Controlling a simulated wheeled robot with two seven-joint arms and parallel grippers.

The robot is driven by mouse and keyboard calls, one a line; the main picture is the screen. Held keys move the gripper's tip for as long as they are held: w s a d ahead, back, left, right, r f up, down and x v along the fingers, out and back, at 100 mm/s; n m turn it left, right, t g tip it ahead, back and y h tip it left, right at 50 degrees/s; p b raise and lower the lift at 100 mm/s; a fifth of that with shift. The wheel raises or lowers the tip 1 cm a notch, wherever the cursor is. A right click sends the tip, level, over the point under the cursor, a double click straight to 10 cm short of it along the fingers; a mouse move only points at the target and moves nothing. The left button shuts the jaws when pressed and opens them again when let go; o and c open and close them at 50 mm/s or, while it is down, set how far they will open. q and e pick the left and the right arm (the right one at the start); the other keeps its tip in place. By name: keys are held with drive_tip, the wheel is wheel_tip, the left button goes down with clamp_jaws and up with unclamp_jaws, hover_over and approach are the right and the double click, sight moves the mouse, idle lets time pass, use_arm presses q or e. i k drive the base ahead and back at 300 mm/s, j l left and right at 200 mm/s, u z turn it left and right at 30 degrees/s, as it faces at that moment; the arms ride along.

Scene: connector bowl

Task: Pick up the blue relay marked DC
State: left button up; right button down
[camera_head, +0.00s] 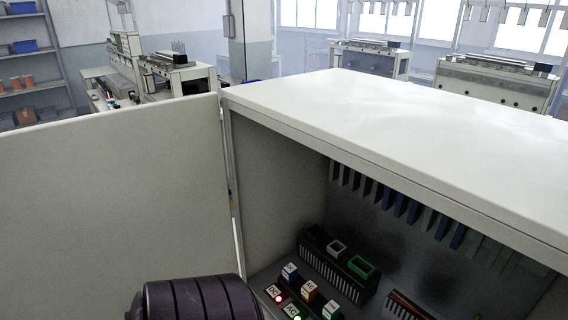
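Inside the open white cabinet, several small relay blocks with white label tops stand near the bottom edge of the head view. One is a blue relay (290,273); its marking is too small to read surely. An orange-brown relay (309,291) and a green relay (331,312) stand in a row with it, to its lower right. In front are a white plate marked DC (273,293) with a red light and a plate marked AC (291,311) with a green light. A dark ribbed arm part of mine is at the bottom left. Neither gripper's fingers show.
The cabinet's top (420,130) overhangs the relays, and its open door (110,190) stands at the left. Behind the relays is a black slotted rack (335,275) with a green-framed socket (361,266). Blue and grey strips hang at the back. Benches stand beyond.

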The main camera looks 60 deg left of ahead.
sight(290, 271)
drive_tip(key=u, duration=2)
